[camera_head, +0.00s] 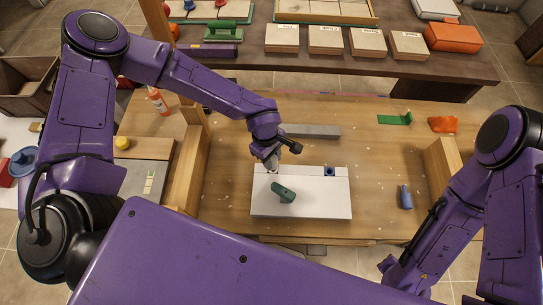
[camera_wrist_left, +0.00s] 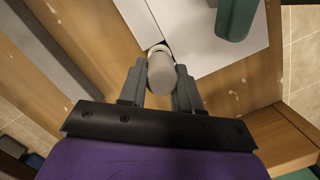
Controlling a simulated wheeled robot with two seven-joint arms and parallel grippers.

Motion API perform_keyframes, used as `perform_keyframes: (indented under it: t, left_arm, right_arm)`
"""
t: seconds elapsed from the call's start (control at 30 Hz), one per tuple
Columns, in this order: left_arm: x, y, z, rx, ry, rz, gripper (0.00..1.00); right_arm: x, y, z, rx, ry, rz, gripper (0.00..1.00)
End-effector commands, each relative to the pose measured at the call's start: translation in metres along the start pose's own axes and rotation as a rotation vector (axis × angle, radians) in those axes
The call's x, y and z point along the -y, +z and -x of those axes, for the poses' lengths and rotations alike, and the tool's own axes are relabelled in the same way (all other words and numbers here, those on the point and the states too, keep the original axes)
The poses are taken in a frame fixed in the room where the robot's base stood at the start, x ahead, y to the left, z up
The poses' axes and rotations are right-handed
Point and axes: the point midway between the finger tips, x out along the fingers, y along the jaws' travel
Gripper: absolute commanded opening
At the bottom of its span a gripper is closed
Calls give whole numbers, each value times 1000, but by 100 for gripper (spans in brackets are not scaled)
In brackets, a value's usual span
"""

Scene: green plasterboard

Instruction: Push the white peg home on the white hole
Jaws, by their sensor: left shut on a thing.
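My left gripper (camera_head: 272,163) is over the back left corner of the white board (camera_head: 320,207). It is shut on the white peg (camera_wrist_left: 162,76), a pale cylinder between the two fingers in the left wrist view. The peg's far end is at a dark-edged opening in the board; the white hole is mostly covered by it, and I cannot tell how deep the peg sits. My right gripper (camera_head: 387,264) is low at the right, partly hidden by its own arm, and its jaws are unclear.
A green peg (camera_head: 283,192) stands on the board, close to my left gripper. A dark blue hole (camera_head: 329,171) is at the board's back right. A grey bar (camera_head: 312,132) lies behind the board.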

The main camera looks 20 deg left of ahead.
Motion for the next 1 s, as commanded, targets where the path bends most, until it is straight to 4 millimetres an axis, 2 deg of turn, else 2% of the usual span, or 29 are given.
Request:
perform_keyframes:
  t: [1.0]
  left_arm:
    - [0,-4,-26,0,0,0,0]
  right_arm:
    - [1,6,-14,0,0,0,43]
